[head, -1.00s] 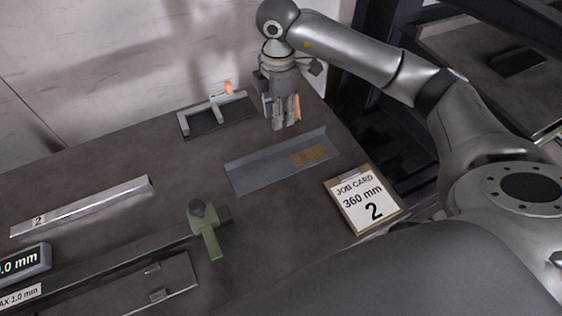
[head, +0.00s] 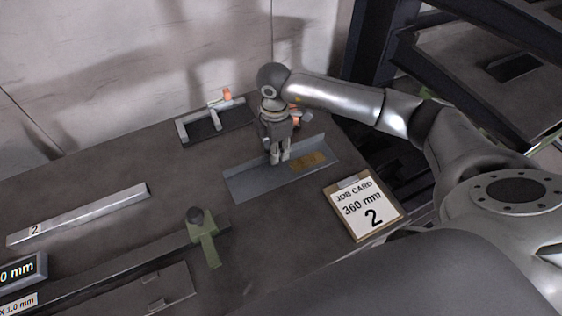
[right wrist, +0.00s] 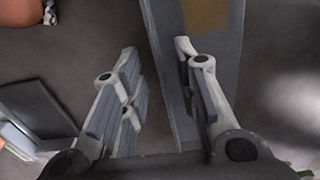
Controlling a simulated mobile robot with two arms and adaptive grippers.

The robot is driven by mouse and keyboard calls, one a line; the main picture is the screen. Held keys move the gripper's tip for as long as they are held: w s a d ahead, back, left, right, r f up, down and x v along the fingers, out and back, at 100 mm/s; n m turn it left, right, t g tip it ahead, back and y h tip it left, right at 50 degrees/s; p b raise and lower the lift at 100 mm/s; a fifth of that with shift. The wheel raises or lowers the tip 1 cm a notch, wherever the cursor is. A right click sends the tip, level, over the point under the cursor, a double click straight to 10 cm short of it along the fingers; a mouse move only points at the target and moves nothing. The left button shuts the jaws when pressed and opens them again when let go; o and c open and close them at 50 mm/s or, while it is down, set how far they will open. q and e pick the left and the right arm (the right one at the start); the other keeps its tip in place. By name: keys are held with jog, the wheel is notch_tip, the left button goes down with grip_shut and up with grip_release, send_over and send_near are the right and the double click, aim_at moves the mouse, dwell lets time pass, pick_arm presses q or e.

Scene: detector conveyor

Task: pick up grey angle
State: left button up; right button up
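The grey angle (head: 250,182) lies on the dark bench in the head view, with a tan patch near its right end. My right gripper (head: 279,160) points down at the angle's far, upright flange, near the middle of its length. In the right wrist view the gripper (right wrist: 158,62) is open, one finger on each side of the upright flange of the angle (right wrist: 163,45). A gap shows between the left finger and the flange; whether the right finger touches cannot be told. My left gripper is not in view.
A job card (head: 364,207) reading 360 mm and 2 lies at the bench's right edge. A green clamp-like piece (head: 204,237) sits on a dark rail in front. A silver bar (head: 85,213) labelled 2 lies left. A grey frame (head: 215,122) stands behind the angle.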

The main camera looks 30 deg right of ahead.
jog(key=shift+f, duration=0.6)
grip_shut()
jog(key=shift+r, duration=0.1)
